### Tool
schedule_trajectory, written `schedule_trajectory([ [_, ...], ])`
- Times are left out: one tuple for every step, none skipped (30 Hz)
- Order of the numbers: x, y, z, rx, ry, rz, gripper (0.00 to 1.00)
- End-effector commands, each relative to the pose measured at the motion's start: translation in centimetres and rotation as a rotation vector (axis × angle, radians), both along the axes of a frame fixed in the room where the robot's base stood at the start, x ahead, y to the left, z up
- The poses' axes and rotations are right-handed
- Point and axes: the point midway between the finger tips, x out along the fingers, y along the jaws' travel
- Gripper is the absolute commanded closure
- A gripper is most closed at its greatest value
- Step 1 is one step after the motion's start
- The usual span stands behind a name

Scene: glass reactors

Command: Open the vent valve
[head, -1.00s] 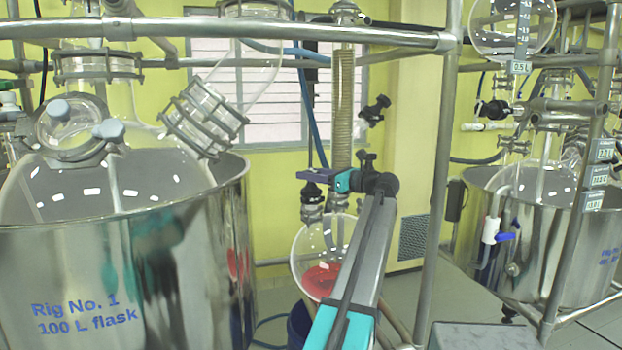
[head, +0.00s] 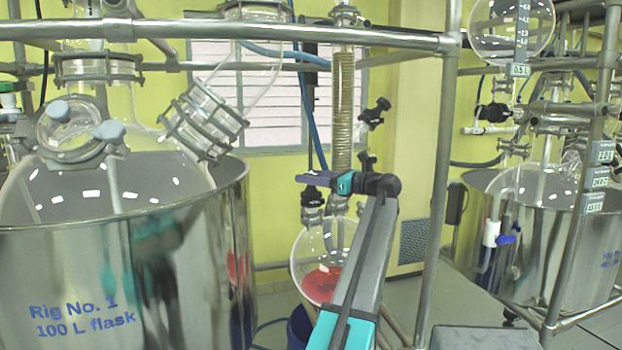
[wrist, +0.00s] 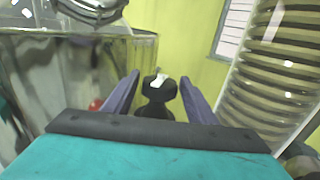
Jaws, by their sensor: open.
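My gripper (head: 308,178) has purple fingers and a teal body, and it is beside the glass column in the head view. In the wrist view its two fingers (wrist: 158,78) are spread apart, with a black knob (wrist: 155,109) with a white piece on top between and beyond them. That knob looks like the vent valve; I cannot tell whether the fingers touch it. In the head view a black fitting (head: 312,198) sits just below the fingers, above the round flask (head: 320,268) with red liquid; it seems to be the same part. Its open or closed position cannot be told.
The coiled glass condenser (head: 343,110) stands close to the right of my gripper. A large steel vessel (head: 180,270) marked Rig No. 1 is at the left. Metal frame rails (head: 240,32) cross above, and an upright post (head: 440,190) stands right of my arm.

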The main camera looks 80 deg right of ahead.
Motion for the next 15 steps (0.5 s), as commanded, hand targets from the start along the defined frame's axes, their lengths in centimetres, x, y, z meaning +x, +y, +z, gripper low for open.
schedule_trajectory([
  [0.11, 0.27, -0.07, 0.0, 0.0, -0.014, 0.48],
  [0.13, 0.29, -0.07, 0.0, 0.0, -0.026, 0.48],
  [0.15, 0.35, -0.09, 0.0, 0.0, -0.043, 0.48],
  [0.14, 0.36, -0.1, -0.001, 0.001, -0.057, 0.48],
  [0.13, 0.39, -0.11, -0.001, 0.001, -0.072, 0.48],
  [0.11, 0.41, -0.1, -0.001, 0.001, -0.091, 0.48],
  [0.1, 0.42, -0.08, -0.001, 0.001, -0.105, 0.48],
  [0.14, 0.41, -0.01, 0.0, 0.0, -0.119, 0.48],
  [0.17, 0.39, -0.02, 0.0, 0.001, -0.137, 0.48],
  [0.17, 0.39, -0.02, 0.0, 0.001, -0.152, 0.48],
  [0.18, 0.38, -0.02, 0.0, 0.001, -0.165, 0.48],
  [0.18, 0.38, 0.0, 0.0, 0.0, -0.184, 0.48],
  [0.17, 0.39, -0.01, 0.0, 0.0, -0.198, 0.48],
  [0.16, 0.4, -0.02, -0.001, 0.001, -0.212, 0.48],
  [0.15, 0.4, 0.0, -0.001, 0.002, -0.23, 0.48],
])
